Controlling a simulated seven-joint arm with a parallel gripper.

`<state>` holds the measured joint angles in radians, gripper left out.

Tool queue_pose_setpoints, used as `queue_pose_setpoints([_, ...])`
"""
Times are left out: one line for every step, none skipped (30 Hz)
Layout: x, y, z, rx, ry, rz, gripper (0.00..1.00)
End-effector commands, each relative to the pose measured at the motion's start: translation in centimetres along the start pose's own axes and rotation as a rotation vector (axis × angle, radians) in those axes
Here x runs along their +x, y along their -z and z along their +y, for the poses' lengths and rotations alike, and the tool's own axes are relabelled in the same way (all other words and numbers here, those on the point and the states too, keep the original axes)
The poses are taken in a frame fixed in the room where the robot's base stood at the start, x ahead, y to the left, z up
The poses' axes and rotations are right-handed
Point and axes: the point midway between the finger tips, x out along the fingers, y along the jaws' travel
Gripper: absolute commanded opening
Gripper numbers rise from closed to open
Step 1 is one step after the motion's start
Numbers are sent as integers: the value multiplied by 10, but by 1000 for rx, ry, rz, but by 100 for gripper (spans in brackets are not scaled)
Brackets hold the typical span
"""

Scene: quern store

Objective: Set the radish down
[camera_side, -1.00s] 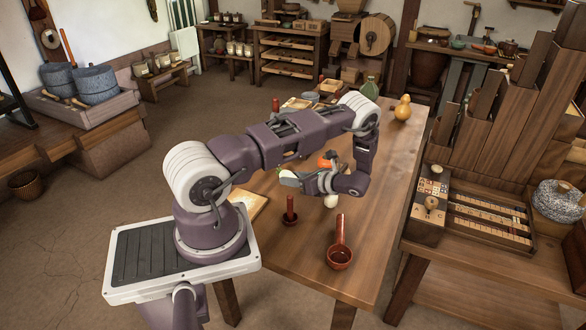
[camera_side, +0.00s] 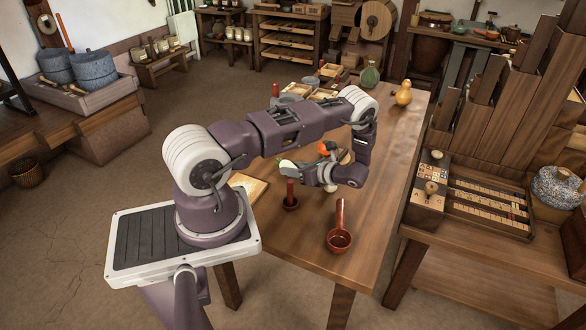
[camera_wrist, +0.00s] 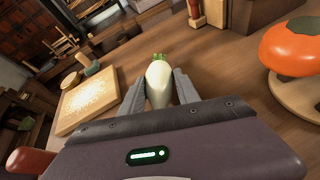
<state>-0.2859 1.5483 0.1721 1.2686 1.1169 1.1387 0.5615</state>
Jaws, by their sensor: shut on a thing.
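The radish (camera_wrist: 158,84) is white and plump with a short green top. In the wrist view it lies lengthwise between the two grey fingers of my gripper (camera_wrist: 157,90), with its green top pointing away from me. My gripper is shut on it. In the side view, my gripper (camera_side: 299,172) is low over the wooden table and points left, with the pale radish (camera_side: 287,164) at its fingertips. I cannot tell whether the radish touches the table.
A red upright piece on a dark base (camera_side: 290,200) stands close in front of my gripper. A red-brown ladle (camera_side: 339,240) lies nearer the front edge. In the wrist view, an orange vegetable (camera_wrist: 291,47) sits at right and a pale board (camera_wrist: 89,102) at left.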

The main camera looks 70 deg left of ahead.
Motion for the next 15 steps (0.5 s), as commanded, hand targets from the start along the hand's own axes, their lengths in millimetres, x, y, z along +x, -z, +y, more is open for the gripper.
queue_pose_setpoints([0, 4, 0, 5, 1, 4, 0])
queue_pose_setpoints([1, 4, 0, 5, 1, 5, 0])
queue_pose_setpoints([1, 5, 0, 6, 1, 5, 0])
queue_pose_setpoints([1, 6, 0, 7, 1, 6, 0])
queue_pose_setpoints([2, 7, 0, 7, 0, 6, 0])
queue_pose_setpoints([2, 8, 1, 9, 0, 7, 0])
queue_pose_setpoints([2, 10, 1, 10, 0, 8, 0])
queue_pose_setpoints([2, 11, 1, 11, 0, 9, 0])
queue_pose_setpoints([3, 12, 1, 12, 0, 10, 0])
queue_pose_setpoints([3, 13, 1, 13, -1, 11, 0])
queue_pose_setpoints([3, 14, 1, 14, -1, 11, 0])
queue_pose_setpoints([3, 15, 1, 15, -1, 12, 0])
queue_pose_setpoints([3, 16, 1, 15, -1, 13, 0])
queue_pose_setpoints([4, 16, 1, 16, -1, 13, 0])
queue_pose_setpoints([4, 17, 1, 16, -1, 14, 0])
